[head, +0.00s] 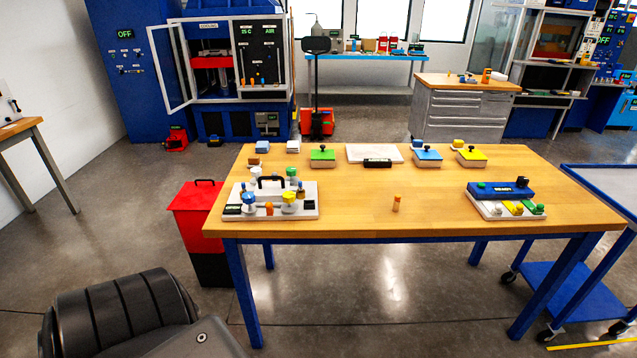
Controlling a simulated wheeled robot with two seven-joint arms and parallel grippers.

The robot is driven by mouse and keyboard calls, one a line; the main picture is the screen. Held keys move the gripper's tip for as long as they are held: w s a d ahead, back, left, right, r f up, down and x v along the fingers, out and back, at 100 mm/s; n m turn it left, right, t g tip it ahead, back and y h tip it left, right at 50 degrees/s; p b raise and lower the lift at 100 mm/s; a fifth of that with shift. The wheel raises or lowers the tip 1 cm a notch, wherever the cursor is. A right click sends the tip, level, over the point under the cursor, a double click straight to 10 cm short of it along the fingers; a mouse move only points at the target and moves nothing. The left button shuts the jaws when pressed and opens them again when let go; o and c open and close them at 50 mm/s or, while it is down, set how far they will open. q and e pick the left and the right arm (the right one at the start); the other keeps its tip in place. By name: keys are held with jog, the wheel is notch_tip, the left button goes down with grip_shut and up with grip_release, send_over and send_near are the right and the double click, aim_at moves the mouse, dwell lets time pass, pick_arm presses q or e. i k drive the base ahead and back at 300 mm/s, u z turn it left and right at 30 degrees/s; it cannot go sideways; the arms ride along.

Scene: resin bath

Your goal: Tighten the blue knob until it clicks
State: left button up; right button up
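A white fixture (312,208) with a black handle lies at the left end of the wooden table (360,220). At its front left is a blue knob (249,198) on a white base. A yellow-topped knob (289,197) and a green-topped one (291,172) are on the fixture's right side. Whether the blue knob is tight or loose cannot be told at this size. Neither of my grippers is in view.
A blue box marked READY (500,189) and a white panel with colored buttons (508,211) sit at the right. Colored blocks (322,158) line the back edge. A red bin (194,208) stands left of the table.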

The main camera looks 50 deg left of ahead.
aim_at(248, 198)
jog(key=z, duration=0.55)
jog(key=i, duration=1.2)
jog(key=u, duration=2.1)
